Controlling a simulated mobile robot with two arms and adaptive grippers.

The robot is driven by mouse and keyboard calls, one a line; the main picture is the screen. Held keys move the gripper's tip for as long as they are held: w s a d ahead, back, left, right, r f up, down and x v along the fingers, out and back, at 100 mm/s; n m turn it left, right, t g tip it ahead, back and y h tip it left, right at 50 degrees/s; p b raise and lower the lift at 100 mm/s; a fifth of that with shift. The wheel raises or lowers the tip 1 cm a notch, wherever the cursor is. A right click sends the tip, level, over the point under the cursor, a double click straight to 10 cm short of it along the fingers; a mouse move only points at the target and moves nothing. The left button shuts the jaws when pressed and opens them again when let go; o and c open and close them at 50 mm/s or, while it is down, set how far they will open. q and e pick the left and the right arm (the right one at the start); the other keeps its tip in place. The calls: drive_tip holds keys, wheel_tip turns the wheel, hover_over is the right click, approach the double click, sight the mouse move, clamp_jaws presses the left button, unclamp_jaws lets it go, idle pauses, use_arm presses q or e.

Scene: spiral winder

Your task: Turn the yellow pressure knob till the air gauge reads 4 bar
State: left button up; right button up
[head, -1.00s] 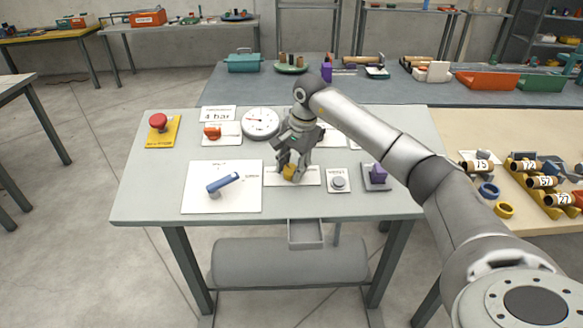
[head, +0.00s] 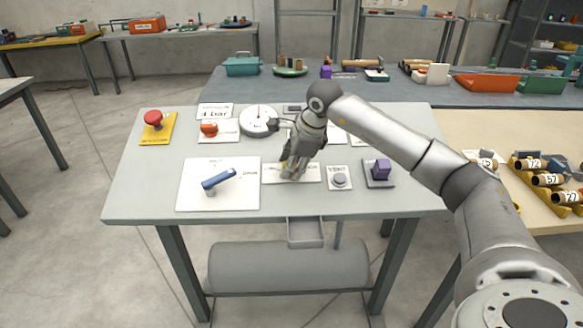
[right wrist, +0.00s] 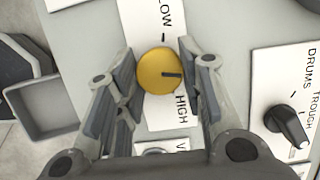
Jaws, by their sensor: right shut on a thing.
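The yellow pressure knob (right wrist: 160,72) sits on a white plate marked LOW and HIGH. In the right wrist view its dark pointer line faces right, between the two words. My right gripper (right wrist: 158,76) has one finger on each side of the knob and is shut on it. In the head view the right gripper (head: 290,172) comes down over the knob and hides most of it. The round white air gauge (head: 259,121) lies behind and left of the gripper, with its needle pointing about straight up. Its numbers are too small to read. My left gripper is not in view.
A red button (head: 153,117), an orange knob (head: 209,129), a blue lever (head: 218,179), a grey VENT button (head: 339,180) and a purple block (head: 382,169) are on the same table.

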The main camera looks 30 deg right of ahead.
drive_tip(key=shift+m+t+b, duration=0.3)
drive_tip(key=shift+m+b, duration=0.1)
drive_tip(key=shift+m, duration=0.6)
drive_tip(key=o, duration=1)
drive_tip(key=shift+o, duration=0.2)
drive_tip(key=shift+s, duration=0.1)
drive_tip(key=a+v, duration=0.1)
drive_tip(key=v, duration=1.1)
drive_tip(key=shift+d, duration=0.35)
